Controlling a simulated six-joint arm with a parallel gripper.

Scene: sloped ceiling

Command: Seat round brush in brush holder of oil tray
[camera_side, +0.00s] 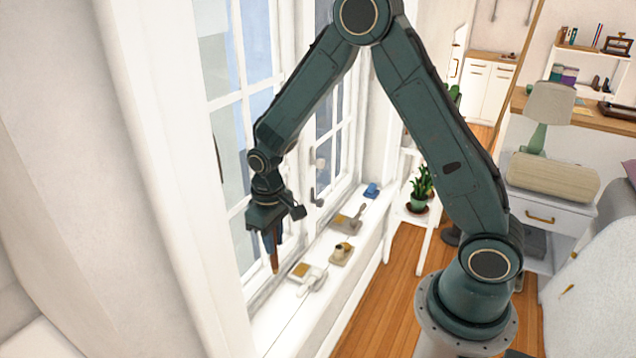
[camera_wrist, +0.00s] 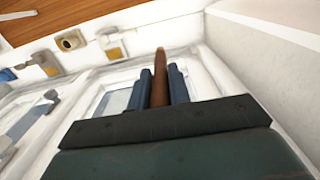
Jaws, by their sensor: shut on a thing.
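My gripper (camera_side: 272,244) is raised over the near end of the white windowsill, close to the window, and points down. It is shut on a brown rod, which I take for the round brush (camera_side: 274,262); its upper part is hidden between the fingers. In the wrist view the brush (camera_wrist: 159,80) sticks out between the two blue fingers of my gripper (camera_wrist: 161,78). Apart from it, a tan base with a short cup with a dark opening (camera_side: 341,251) stands on the sill, also in the wrist view (camera_wrist: 69,43). I cannot tell for sure which piece is the oil tray.
A white tray with a yellowish patch and a pale handled piece (camera_side: 303,272) lies on the near sill. A grey-tan tray with a tool (camera_side: 346,220) and a blue object (camera_side: 371,190) lie farther along. Window handles (camera_side: 314,190) and frame stand close to the arm.

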